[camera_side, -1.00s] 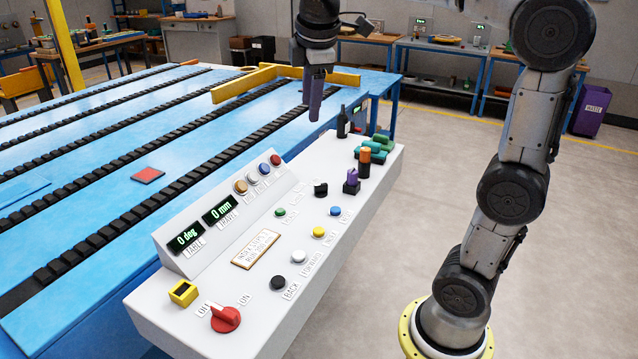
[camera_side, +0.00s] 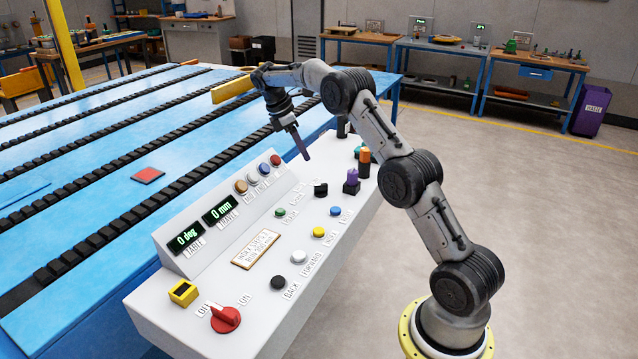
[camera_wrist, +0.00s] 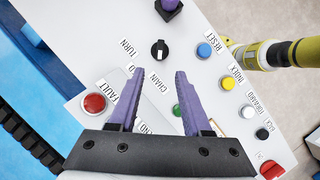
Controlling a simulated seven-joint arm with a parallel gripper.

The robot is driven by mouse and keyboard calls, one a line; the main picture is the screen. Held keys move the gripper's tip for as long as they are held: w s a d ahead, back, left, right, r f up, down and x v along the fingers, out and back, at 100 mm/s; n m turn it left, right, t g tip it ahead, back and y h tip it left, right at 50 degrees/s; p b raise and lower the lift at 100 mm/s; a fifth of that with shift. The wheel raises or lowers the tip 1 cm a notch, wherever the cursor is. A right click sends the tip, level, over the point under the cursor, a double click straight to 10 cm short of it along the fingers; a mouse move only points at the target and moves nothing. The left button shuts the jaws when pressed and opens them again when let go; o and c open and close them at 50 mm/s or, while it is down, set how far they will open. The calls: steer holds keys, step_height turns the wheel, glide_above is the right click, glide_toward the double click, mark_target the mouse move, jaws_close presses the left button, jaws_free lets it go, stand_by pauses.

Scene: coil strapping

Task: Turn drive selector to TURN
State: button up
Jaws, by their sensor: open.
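The drive selector is a small black knob (camera_side: 320,189) on the white control panel (camera_side: 208,321). In the wrist view the knob (camera_wrist: 160,49) sits ahead of my fingers, between the labels TURN and CHAIN, with a white mark on its face. My gripper (camera_side: 305,157) hangs above the panel, up and left of the knob in the side view. In the wrist view my gripper (camera_wrist: 158,75) shows two purple fingers spread apart with nothing between them. The fingers are apart from the knob.
A purple-topped joystick-like control (camera_side: 351,182) and an orange-topped post (camera_side: 364,162) stand close behind the knob. Blue (camera_side: 335,211), yellow (camera_side: 318,232) and green (camera_side: 280,212) buttons lie nearby. A red rotary switch (camera_side: 226,319) is at the near end. Displays read 0 deg and 0 mm.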

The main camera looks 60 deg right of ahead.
mark_target(320, 184)
steer(key=x, duration=1.3)
steer(key=shift+f, duration=0.1)
jaws_close()
